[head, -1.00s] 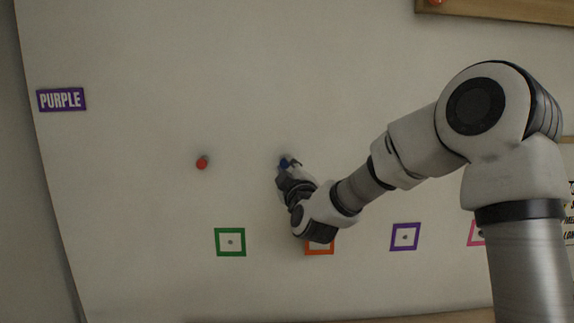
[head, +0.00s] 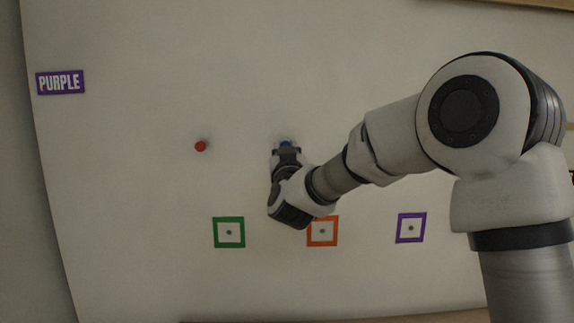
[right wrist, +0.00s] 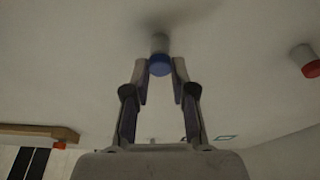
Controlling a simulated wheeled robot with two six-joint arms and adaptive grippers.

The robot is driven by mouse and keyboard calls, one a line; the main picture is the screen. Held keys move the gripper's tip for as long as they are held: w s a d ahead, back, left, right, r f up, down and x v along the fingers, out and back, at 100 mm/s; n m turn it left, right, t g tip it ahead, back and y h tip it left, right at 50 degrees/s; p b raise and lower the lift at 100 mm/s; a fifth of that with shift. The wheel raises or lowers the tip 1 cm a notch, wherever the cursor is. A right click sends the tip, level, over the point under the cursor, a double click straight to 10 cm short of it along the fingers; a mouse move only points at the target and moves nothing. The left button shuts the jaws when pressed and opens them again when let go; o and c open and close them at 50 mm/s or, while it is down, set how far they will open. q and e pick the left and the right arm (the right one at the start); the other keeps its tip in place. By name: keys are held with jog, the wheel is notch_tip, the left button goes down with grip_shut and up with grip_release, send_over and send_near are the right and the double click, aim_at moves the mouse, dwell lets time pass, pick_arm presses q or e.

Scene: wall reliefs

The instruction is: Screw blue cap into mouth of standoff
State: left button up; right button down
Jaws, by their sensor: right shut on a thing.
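The blue cap (head: 286,142) is on the white wall panel, left of centre in the head view. In the right wrist view the blue cap (right wrist: 159,67) sits at the end of a short grey standoff (right wrist: 160,43) that sticks out from the panel. My right gripper (head: 286,150) points at the wall, and its fingers (right wrist: 160,75) are shut on the blue cap from both sides. How deep the cap sits in the standoff's mouth cannot be told. My left gripper is not in view.
A red cap (head: 200,146) on another standoff is to the left. Green (head: 229,246), orange (head: 333,231) and purple (head: 411,241) square frames are lower on the panel. A PURPLE label (head: 60,82) is at the upper left. The panel around the blue cap is otherwise clear.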

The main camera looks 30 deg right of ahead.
jog(key=shift+r+m+h, duration=0.25)
jog(key=shift+m+h, duration=0.15)
jog(key=shift+m, duration=0.3)
pick_arm(q)
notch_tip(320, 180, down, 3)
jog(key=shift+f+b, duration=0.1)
jog(key=shift+b, duration=1)
pick_arm(e)
jog(key=m+g, duration=0.1)
jog(key=m, duration=0.2)
jog(key=m+h, duration=0.1)
jog(key=m, duration=0.2)
jog(key=shift+m+g, duration=0.3)
jog(key=shift+g, duration=0.1)
